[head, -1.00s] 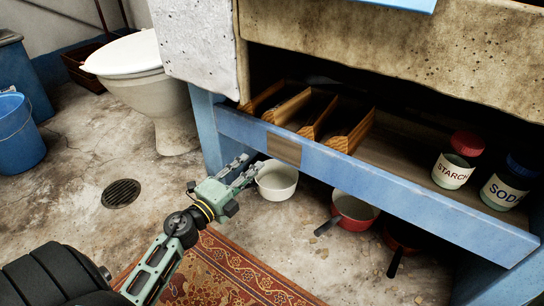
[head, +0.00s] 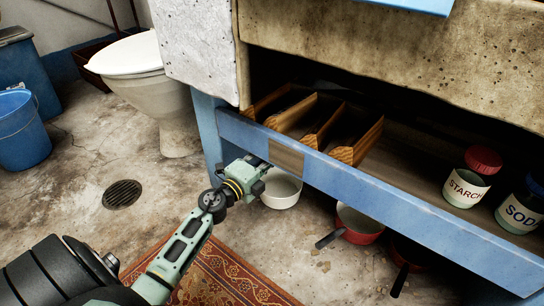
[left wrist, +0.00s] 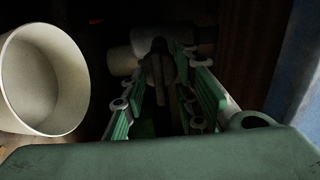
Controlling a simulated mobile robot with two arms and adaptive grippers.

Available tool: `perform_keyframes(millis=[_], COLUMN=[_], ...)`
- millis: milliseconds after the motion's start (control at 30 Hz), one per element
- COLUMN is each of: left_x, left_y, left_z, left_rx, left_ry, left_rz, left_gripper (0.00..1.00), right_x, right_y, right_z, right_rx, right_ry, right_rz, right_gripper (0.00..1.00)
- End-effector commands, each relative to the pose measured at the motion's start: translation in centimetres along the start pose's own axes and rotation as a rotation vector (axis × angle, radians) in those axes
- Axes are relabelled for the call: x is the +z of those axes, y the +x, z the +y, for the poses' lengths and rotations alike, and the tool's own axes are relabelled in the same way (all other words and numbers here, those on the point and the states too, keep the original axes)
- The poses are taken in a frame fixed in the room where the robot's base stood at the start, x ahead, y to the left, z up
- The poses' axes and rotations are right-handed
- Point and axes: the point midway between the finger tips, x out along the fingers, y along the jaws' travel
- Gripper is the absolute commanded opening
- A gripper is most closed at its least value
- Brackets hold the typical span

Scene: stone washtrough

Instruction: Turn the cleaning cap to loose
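In the left wrist view a dark grey fitting with a raised bar-like grip (left wrist: 157,68), which looks like the cleaning cap, sits among pale pipes (left wrist: 122,61) in deep shadow. My left gripper (left wrist: 163,84) is open, its fingers on either side of the fitting's lower part. I cannot tell whether the fingers touch it. In the head view my left gripper reaches under the blue front rail (head: 380,205), and its fingertips are hidden there; the cap is hidden too. My right gripper is not in view.
A white pot (head: 282,188) stands beside the left gripper, and shows at the left in the wrist view (left wrist: 42,80). A red pan (head: 360,223) is on the floor further right. Wooden dividers (head: 325,125) and jars (head: 467,180) stand on the shelf. Open floor lies left.

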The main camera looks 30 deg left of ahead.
Motion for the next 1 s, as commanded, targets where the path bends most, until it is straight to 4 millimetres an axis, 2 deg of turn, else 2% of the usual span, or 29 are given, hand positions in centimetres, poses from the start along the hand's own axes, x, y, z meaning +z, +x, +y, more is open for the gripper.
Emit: perform_keyframes(millis=[267,600,1000], left_x=[-0.01,-0.01,0.00], left_y=[0.14,0.12,0.14], left_z=[0.04,0.01,-0.15], left_rx=[0.001,0.000,-0.001], left_ry=[-0.001,-0.001,-0.020], left_rz=[0.000,0.000,0.000], left_gripper=[0.27,0.00,0.00], right_x=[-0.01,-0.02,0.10], right_y=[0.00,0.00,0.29], right_z=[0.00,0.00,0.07], right_rx=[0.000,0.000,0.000], right_ry=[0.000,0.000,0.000], right_rz=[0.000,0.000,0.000], right_gripper=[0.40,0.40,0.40])
